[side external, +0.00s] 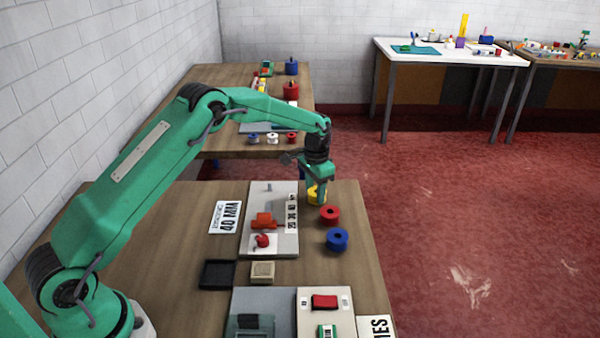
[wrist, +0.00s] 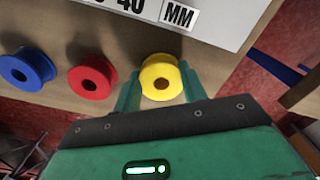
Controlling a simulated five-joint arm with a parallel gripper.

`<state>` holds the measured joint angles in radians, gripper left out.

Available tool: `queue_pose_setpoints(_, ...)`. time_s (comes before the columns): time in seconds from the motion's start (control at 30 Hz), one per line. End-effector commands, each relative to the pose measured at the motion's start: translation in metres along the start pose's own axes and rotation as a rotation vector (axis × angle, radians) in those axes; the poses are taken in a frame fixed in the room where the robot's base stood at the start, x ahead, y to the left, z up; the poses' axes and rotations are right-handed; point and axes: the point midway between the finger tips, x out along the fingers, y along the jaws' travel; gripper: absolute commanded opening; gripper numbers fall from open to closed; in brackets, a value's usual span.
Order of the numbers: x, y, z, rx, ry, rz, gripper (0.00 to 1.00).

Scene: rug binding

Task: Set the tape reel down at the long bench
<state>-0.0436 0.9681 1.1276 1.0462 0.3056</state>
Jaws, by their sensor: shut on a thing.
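A yellow reel (side external: 313,197) is between the fingers of my gripper (side external: 318,188), near the far right corner of the near wooden bench (side external: 160,235). In the wrist view the green fingers of my gripper (wrist: 160,88) close on both sides of the yellow reel (wrist: 149,75), whose round hole faces the camera. I cannot tell whether the reel touches the bench. A red reel (side external: 329,211) and a blue reel (side external: 337,235) lie in a row beside it, apart from my gripper. They also show in the wrist view, the red reel (wrist: 80,79) left of the yellow one.
A white board (side external: 285,245) with orange and red parts lies left of the reels, beside a 40 MM sign (side external: 225,217). A second wooden bench (side external: 205,145) behind carries small spools and parts. A white table (side external: 455,60) stands far right. Red floor lies between.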

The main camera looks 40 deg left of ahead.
Motion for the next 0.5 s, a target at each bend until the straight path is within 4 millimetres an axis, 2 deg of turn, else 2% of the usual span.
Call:
queue_pose_setpoints(0.17, 0.0023, 0.0000, -0.0001, 0.000, 0.000, 0.000, 0.19)
queue_pose_setpoints(0.2, 0.0029, 0.0000, -0.0001, 0.000, 0.000, 0.000, 0.44)
queue_pose_setpoints(0.3, 0.0026, 0.0000, -0.0001, 0.000, 0.000, 0.000, 0.63)
queue_pose_setpoints(0.5, 0.0025, 0.0000, -0.0001, 0.000, 0.000, 0.000, 0.64)
